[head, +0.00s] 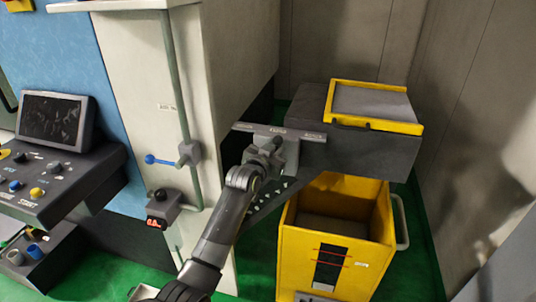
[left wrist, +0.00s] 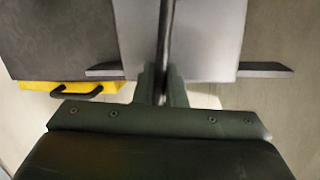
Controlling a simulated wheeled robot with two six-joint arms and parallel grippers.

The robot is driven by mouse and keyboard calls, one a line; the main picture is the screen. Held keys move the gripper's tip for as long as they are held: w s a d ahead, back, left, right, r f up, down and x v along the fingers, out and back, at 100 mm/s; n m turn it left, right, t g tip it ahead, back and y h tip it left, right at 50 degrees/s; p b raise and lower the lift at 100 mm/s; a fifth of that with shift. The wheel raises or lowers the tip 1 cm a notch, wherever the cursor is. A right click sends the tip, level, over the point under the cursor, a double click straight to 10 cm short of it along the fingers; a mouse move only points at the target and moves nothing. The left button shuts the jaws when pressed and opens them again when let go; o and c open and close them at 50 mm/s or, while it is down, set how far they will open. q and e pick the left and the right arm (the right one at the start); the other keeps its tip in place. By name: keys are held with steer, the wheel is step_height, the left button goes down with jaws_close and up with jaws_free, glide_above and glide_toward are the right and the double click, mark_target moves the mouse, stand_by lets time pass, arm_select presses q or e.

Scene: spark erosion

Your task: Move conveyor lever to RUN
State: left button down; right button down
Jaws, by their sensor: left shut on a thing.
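The conveyor unit (head: 355,155) is a dark grey box with a yellow-rimmed tray on top. A grey lever bracket with a labelled plate (head: 312,136) is on its left end; the lettering is too small to read. My left gripper (head: 268,146) is at this bracket, shut on the conveyor lever. The gripper mostly hides the lever in the head view. In the left wrist view the lever (left wrist: 167,35) shows as a thin dark upright bar between the fingers (left wrist: 163,88), in front of a light grey panel. My right gripper is not in view.
A yellow bin (head: 333,260) stands below the conveyor unit. A cream machine cabinet with a blue-handled valve (head: 160,160) and a control panel (head: 50,180) are on the left. Grey walls close in at the back and right. Green floor (head: 415,265) shows around the bin.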

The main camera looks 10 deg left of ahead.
mark_target(291, 152)
arm_select(q)
steer(key=d+m, duration=0.1)
steer(key=d+m+y, duration=0.1)
steer(key=m, duration=0.1)
steer(key=shift+d+f+p, duration=0.3)
steer(key=shift+f+p, duration=0.05)
steer(key=shift+f, duration=0.05)
steer(key=shift+s+d+f+m+g+y, duration=0.1)
steer(key=shift+d+f+m+g+y, duration=0.2)
steer(key=shift+d+m, duration=0.25)
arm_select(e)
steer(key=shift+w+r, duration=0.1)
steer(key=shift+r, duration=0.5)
arm_select(q)
steer(key=shift+a+f, duration=0.1)
steer(key=c, duration=1.5)
jaws_free()
steer(key=shift+c, duration=0.2)
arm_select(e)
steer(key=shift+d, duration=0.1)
